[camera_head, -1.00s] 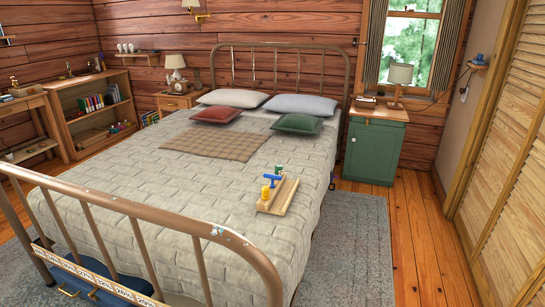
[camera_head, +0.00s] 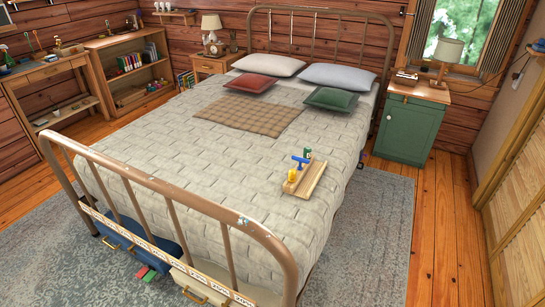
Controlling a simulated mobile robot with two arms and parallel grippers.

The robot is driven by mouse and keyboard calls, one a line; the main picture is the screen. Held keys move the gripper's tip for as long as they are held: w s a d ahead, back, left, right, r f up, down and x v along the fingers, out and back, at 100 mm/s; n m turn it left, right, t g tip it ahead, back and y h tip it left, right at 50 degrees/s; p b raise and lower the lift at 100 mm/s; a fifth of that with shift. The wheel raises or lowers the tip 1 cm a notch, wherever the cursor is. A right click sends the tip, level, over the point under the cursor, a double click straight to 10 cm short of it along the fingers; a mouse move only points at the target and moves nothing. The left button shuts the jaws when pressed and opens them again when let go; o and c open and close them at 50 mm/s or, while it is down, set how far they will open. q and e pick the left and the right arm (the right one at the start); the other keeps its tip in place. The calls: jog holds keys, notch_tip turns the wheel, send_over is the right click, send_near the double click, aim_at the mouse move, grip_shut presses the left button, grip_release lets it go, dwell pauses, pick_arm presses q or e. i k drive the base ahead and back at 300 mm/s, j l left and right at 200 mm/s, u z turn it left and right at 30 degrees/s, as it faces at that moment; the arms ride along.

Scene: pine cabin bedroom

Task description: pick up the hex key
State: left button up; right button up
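I cannot make out a hex key for certain in the head view. A wooden holder (camera_head: 311,181) lies on the right side of the bed. Several small coloured handles stand up from it: a yellow one (camera_head: 292,175), a blue T-shaped one (camera_head: 301,159) and a green one (camera_head: 307,152). They are too small to tell whether one is a hex key. Neither of my grippers shows in the view.
The bed (camera_head: 200,146) fills the middle, with its metal footboard (camera_head: 171,187) nearest me. Storage boxes, one blue (camera_head: 150,236), sit under it. A green cabinet (camera_head: 409,129) stands right of the bed. Wooden floor (camera_head: 437,215) is open at right; a desk (camera_head: 45,72) stands left.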

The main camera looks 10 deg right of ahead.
aim_at(301, 160)
jog(key=i+l+u, duration=0.15)
jog(key=l, duration=0.25)
jog(key=i+l+u, duration=0.15)
jog(key=l, duration=0.3)
jog(key=i+l+u, duration=0.2)
jog(key=l, duration=0.25)
jog(key=l+u, duration=0.15)
jog(key=l, duration=0.35)
jog(key=i, duration=0.05)
